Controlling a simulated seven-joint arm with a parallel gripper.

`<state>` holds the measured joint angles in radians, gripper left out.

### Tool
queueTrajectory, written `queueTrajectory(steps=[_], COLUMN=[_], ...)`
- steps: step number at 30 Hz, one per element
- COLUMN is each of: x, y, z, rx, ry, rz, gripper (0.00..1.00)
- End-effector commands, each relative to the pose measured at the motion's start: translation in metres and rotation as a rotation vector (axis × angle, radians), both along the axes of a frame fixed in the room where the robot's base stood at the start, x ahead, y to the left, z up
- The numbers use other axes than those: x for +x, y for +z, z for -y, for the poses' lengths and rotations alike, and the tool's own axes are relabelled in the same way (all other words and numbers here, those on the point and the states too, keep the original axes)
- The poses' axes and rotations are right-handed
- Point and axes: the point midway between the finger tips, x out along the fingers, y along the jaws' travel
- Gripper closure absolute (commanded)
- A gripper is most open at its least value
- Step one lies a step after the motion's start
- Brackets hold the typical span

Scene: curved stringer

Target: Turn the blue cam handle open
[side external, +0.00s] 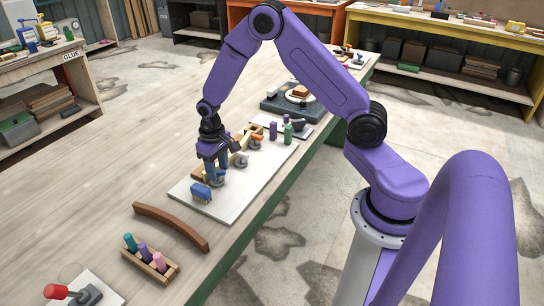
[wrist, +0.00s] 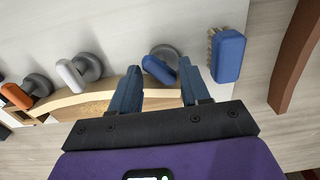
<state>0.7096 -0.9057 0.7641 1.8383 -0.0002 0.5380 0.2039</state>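The blue cam handle (wrist: 158,69) sits on a round grey base, by the edge of a wooden piece (wrist: 95,104) in the wrist view. It lies slanted in the picture, between and just beyond my gripper's fingertips (wrist: 159,74). My gripper is open, its two blue fingers apart, one on each side of the handle; I cannot tell whether either touches it. In the side view my gripper (side external: 216,173) is low over the white board (side external: 258,175), and its fingers largely hide the blue handle. White (wrist: 70,75) and orange (wrist: 16,95) cam handles stand in a row to the left.
A blue brush (wrist: 228,56) lies close to the right finger. A curved brown strip (side external: 171,226) and a wooden rack of coloured pegs (side external: 150,264) lie nearer the front. Purple (side external: 273,131) and green (side external: 288,134) bottles stand behind. The table's left side is clear.

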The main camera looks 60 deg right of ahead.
Motion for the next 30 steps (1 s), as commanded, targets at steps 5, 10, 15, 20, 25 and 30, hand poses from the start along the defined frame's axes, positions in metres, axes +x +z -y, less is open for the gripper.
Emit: queueTrajectory(steps=[5, 10, 15, 20, 25, 30], x=[0.001, 0.001, 0.001, 0.001, 0.000, 0.001], y=[0.034, 0.063, 0.091, 0.118, 0.146, 0.169], z=[0.000, 0.000, 0.000, 0.000, 0.000, 0.000], rx=[0.001, 0.001, 0.001, 0.001, 0.000, 0.001], ry=[0.004, 0.006, 0.007, 0.007, 0.007, 0.008], rz=[0.004, 0.005, 0.004, 0.004, 0.003, 0.003], gripper=[0.55, 0.55, 0.55, 0.55, 0.55, 0.55])
